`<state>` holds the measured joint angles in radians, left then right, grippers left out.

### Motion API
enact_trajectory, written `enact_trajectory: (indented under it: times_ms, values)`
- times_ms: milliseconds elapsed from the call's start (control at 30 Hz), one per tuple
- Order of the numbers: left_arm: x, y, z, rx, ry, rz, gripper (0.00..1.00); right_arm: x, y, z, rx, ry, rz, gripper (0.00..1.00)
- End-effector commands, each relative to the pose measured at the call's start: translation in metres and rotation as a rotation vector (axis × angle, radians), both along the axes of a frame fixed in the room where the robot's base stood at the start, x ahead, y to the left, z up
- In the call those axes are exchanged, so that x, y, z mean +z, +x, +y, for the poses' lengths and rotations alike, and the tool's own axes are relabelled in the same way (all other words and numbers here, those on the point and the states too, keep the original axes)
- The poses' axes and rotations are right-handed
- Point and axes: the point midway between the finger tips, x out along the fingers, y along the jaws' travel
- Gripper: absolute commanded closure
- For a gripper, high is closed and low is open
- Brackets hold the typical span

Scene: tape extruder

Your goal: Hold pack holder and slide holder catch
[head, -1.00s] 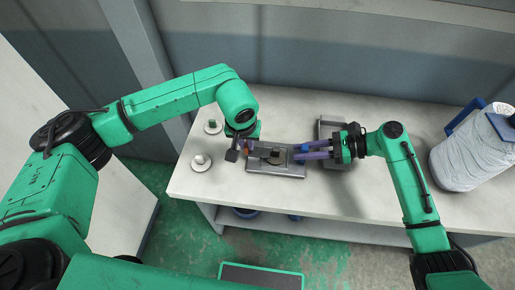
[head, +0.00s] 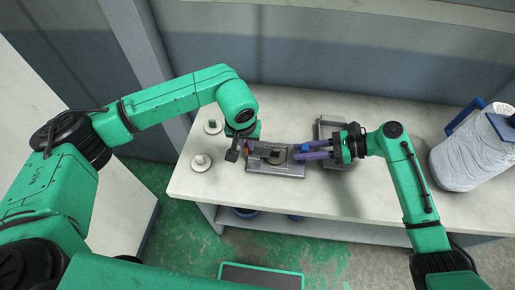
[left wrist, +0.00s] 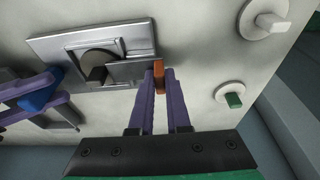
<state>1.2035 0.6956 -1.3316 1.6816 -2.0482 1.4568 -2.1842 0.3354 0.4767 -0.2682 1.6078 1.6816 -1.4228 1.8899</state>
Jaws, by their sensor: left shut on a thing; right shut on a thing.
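The pack holder, a grey metal plate (head: 270,170), lies flat on the table; the left wrist view also shows it (left wrist: 70,45), with a round recess and a dark block. My left gripper (left wrist: 159,80) is shut on an orange tab (left wrist: 159,66) at the plate's edge, one purple finger on each side. The tab also shows in the head view (head: 246,151). My right gripper (head: 299,152) is shut on a small blue piece (head: 304,147) at the plate's right end. The blue piece shows in the left wrist view (left wrist: 42,96). I cannot tell which piece is the catch.
Two round white discs with knobs, one grey (head: 201,162) and one green (head: 213,126), stand at the table's left. A grey metal frame (head: 330,124) is behind my right gripper. A large white spool (head: 470,150) stands at the right. The front of the table (head: 370,205) is clear.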

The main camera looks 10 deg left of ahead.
Motion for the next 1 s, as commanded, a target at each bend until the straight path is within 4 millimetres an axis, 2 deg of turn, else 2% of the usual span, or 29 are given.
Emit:
enact_trajectory:
  times_ms: [333, 1000]
  values:
    - [0.001, 0.000, 0.001, 0.000, -0.001, -0.001, 1.00, 0.000, 0.000, 0.000, -0.001, -0.001, 0.001, 1.00]
    - [0.000, 0.001, 0.022, 0.003, 0.001, -0.001, 1.00, 0.000, 0.000, -0.001, -0.001, -0.002, 0.001, 1.00]
